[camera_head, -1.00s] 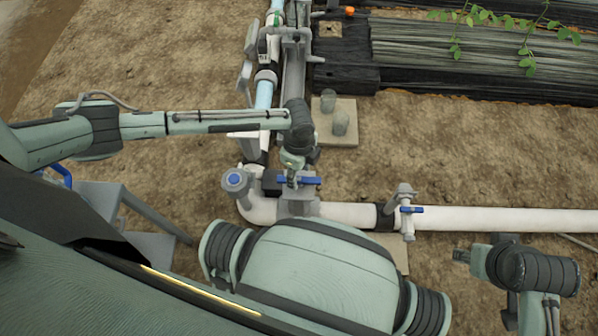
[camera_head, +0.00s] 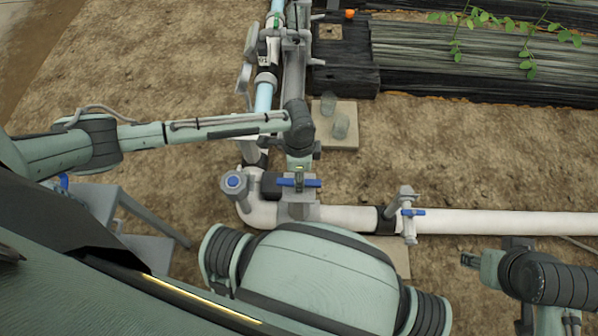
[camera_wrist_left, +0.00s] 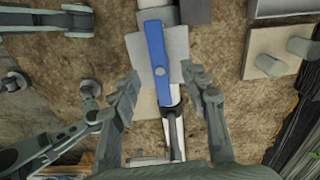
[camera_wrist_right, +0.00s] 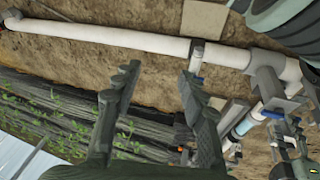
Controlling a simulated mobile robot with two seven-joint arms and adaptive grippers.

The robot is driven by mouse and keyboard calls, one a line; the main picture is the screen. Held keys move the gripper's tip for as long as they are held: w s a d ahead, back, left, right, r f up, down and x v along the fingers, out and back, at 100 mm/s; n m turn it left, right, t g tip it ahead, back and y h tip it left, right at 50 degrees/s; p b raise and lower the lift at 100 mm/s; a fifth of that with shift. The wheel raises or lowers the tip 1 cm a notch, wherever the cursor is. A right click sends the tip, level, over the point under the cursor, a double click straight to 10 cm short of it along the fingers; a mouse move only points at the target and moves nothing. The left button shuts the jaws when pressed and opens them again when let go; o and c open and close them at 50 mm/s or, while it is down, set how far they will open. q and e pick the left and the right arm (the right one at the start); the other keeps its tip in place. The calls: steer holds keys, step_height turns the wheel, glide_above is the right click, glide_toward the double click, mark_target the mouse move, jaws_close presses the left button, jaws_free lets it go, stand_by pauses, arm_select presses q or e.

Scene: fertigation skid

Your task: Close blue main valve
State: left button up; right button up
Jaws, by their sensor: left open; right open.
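The blue main valve handle (camera_head: 312,183) is a flat bar on a grey body on the white pipe, and it lies along the pipe in the head view. In the left wrist view the blue handle (camera_wrist_left: 156,55) runs nearly up and down, slightly tilted. My left gripper (camera_head: 299,171) is over the valve. Its fingers (camera_wrist_left: 160,82) are open, one on each side of the handle's lower end, with gaps visible; I cannot tell the height between them. My right gripper (camera_head: 468,260) is open and empty at the lower right, away from the valve; its fingers show in the right wrist view (camera_wrist_right: 158,76).
A smaller blue-handled valve (camera_head: 412,212) stands right of the main valve on the white pipe (camera_head: 500,221). A blue-topped grey fitting (camera_head: 233,181) stands close on the left. A slab (camera_head: 345,112) with two stubs lies behind. Bare soil lies around.

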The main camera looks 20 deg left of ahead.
arm_select(q)
steer(key=shift+m, duration=0.4)
arm_select(e)
steer(key=shift+s+d+f, duration=0.1)
steer(key=shift+d+f, duration=0.05)
steer(key=shift+f, duration=0.25)
arm_select(q)
steer(key=shift+f, duration=0.1)
steer(key=shift+f+b, duration=1)
steer(key=shift+f, duration=1.2)
arm_select(e)
step_height(320, 180, down, 2)
